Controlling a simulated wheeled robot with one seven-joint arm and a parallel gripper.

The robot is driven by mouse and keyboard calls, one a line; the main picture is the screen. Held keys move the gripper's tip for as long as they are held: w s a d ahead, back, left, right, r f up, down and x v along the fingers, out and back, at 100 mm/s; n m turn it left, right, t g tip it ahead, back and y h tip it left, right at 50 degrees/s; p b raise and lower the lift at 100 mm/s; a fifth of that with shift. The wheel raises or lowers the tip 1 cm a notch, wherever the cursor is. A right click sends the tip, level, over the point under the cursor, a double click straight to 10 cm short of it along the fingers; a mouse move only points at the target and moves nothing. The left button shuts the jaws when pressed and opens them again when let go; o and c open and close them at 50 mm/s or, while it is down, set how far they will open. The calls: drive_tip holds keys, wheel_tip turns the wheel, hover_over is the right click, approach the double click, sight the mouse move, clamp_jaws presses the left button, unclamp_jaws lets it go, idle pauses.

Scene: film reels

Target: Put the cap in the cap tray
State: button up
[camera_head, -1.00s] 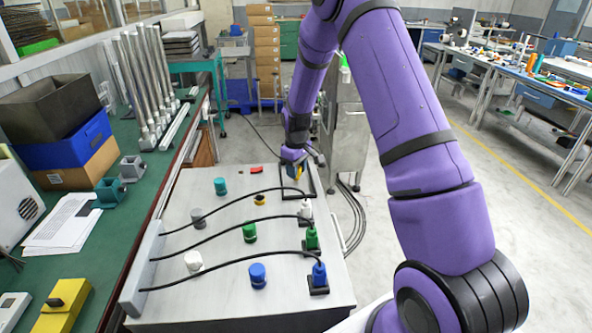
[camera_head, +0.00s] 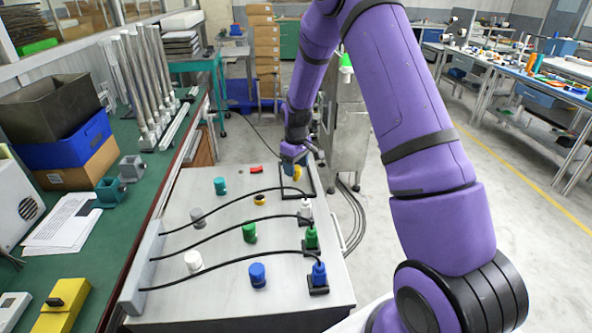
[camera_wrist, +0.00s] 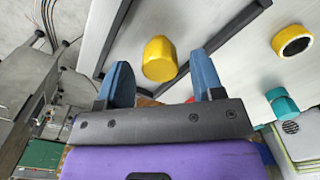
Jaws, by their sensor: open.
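A yellow cap (camera_wrist: 160,60) shows in the wrist view just beyond and between my two blue fingertips. It lies inside the outline of the cap tray, whose dark rim (camera_wrist: 228,36) frames a pale floor. I cannot tell for certain whether the cap rests on that floor. In the head view the yellow cap (camera_head: 297,172) is below my gripper (camera_head: 293,155), within the tray's black rim (camera_head: 314,180) at the panel's far right corner. My gripper (camera_wrist: 160,85) is open, with its fingers apart and no clear contact with the cap.
A yellow ring-shaped fitting (camera_head: 259,200) sits on the grey panel (camera_head: 215,245). Teal, green, white, grey and blue fittings stand around it, with black cables (camera_head: 220,235) arching across. A red piece (camera_head: 256,170) lies near the far edge. A metal cabinet (camera_head: 349,135) stands behind the tray.

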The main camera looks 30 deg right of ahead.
wheel_tip(320, 180, up, 10)
drive_tip(key=r, duration=0.1)
wheel_tip(320, 180, up, 10)
drive_tip(key=t, duration=0.1)
hover_over(296, 168)
drive_tip(key=s+a, duration=0.3)
drive_tip(key=s, duration=0.3)
drive_tip(key=s+a+r+m+t, duration=0.1)
drive_tip(key=s+a+r+m, duration=0.15)
drive_tip(key=s+r, duration=0.6)
drive_tip(key=s+a+r+m+t, duration=0.1)
drive_tip(key=s+r, duration=0.1)
drive_tip(key=s, duration=0.9)
drive_tip(key=s+a+r+m+t, duration=0.1)
drive_tip(key=s+a+r+t, duration=0.1)
drive_tip(key=s, duration=1)
drive_tip(key=shift+a, duration=0.3)
